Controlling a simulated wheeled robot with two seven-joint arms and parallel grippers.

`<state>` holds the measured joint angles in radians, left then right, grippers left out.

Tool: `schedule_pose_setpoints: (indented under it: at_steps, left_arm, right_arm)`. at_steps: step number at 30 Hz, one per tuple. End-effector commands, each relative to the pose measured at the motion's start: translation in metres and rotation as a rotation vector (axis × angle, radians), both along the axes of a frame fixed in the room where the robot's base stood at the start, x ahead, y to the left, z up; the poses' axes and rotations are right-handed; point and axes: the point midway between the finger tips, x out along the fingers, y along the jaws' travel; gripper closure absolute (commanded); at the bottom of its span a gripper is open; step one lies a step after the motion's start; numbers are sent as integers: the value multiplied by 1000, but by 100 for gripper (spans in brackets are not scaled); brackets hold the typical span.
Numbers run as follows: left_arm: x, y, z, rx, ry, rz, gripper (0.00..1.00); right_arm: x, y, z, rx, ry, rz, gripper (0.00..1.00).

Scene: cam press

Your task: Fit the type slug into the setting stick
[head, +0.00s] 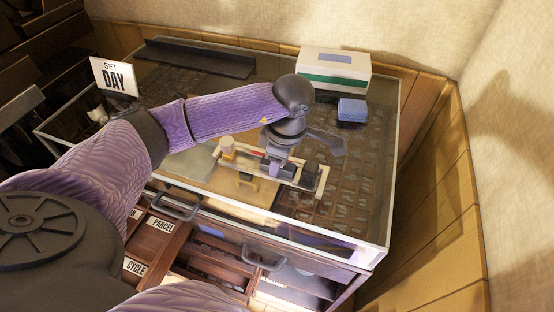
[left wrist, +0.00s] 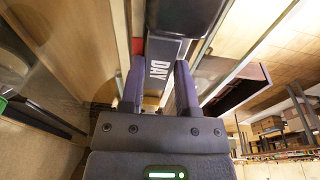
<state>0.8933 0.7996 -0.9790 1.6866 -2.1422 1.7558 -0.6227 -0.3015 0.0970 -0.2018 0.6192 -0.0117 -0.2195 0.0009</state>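The type slug is a grey block with white letters DAY (left wrist: 160,68). In the left wrist view it sits between the two fingers of my left gripper (left wrist: 160,92), which look closed on its sides. In the head view my left gripper (head: 275,168) points down over the setting stick, a pale frame (head: 321,181) with a dark inside and a tan knob (head: 227,146) at its left end. The gripper hides much of the slug and the stick's middle. I cannot tell whether the slug touches the stick. My right gripper is not in view.
The stick lies on a glass-topped case (head: 372,200). A white and green box (head: 335,72) and a blue block (head: 352,110) stand at the back right. A SET DAY sign (head: 116,77) stands at the left. Open drawers labelled PARCEL (head: 162,224) and CYCLE are in front.

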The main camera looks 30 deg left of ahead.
Motion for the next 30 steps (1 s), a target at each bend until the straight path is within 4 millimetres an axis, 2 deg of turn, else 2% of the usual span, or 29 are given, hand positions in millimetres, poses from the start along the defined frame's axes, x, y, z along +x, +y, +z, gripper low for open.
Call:
schedule_pose_setpoints:
  at_steps: [1, 3, 4, 16, 19, 20, 27, 30]
  left_arm:
    - [-8, -2, -15, -2, 36, -3, 45]
    - [-8, -2, -15, -2, 36, -3, 30]
    - [-8, -2, -15, -1, 35, -3, 29]
    - [-7, -2, -13, 0, 35, -3, 29]
    - [-7, -2, 5, -1, 33, -3, 29]
    - [-6, -3, 11, 1, 30, -5, 29]
    - [-3, -13, 84, 2, 23, -5, 29]
    - [-2, -16, 106, 2, 22, -5, 29]
  right_arm:
    - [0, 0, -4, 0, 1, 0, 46]
    - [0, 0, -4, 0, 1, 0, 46]
    - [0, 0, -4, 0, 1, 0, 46]
    - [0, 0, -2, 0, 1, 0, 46]
    - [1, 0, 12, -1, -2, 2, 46]
    - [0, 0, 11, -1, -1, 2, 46]
    - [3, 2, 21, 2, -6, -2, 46]
    - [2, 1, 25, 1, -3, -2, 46]
